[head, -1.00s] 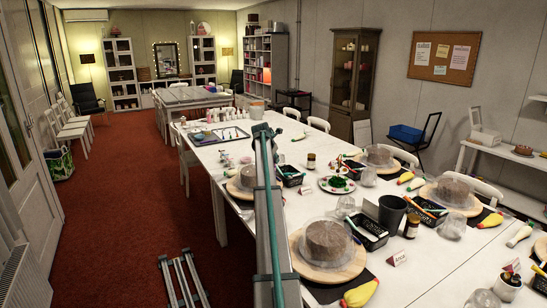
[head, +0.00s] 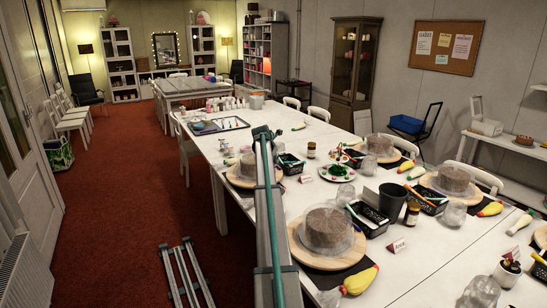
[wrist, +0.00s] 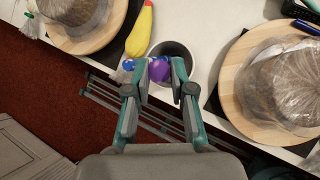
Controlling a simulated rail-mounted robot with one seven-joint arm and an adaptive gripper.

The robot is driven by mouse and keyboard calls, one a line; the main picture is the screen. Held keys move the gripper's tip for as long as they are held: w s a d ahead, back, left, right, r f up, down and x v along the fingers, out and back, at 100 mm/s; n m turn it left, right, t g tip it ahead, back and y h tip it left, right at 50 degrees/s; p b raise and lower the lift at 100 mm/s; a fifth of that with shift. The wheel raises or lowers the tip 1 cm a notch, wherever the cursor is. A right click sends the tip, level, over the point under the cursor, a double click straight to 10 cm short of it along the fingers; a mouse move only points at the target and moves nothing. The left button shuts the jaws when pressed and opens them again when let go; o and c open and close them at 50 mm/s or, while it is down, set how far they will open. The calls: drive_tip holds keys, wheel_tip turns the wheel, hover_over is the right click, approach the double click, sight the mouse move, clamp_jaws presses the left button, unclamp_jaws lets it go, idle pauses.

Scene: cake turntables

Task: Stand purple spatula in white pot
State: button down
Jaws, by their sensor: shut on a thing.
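In the wrist view my gripper (wrist: 160,69) is closed on a rounded purple piece, which I take to be part of the purple spatula (wrist: 159,71). The rest of the spatula is hidden below it. Just beyond the fingertips is a round open pot (wrist: 172,47) with a pale grey rim and a shaded inside, near the table edge. It may be the white pot. The fingers overlap its near rim, and I cannot tell whether the spatula is inside it. In the head view my arm hides the gripper, spatula and this pot.
A yellow piping bag (wrist: 139,32) lies left of the pot, with a blue part (wrist: 128,65) beside the left finger. Wrapped cakes on wooden boards (wrist: 229,80) flank it. In the head view a dark cup (head: 391,203) and black baskets (head: 368,222) crowd the long table (head: 400,268).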

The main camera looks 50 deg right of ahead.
drive_tip(key=shift+f+b, duration=0.45)
drive_tip(key=shift+f, duration=1.6)
drive_tip(key=c, duration=0.9)
unclamp_jaws()
drive_tip(key=shift+a+r, duration=0.1)
drive_tip(key=v, duration=1.1)
drive_tip(key=shift+s+a+r, duration=0.15)
drive_tip(key=shift+a+r, duration=0.05)
drive_tip(key=shift+r, duration=0.1)
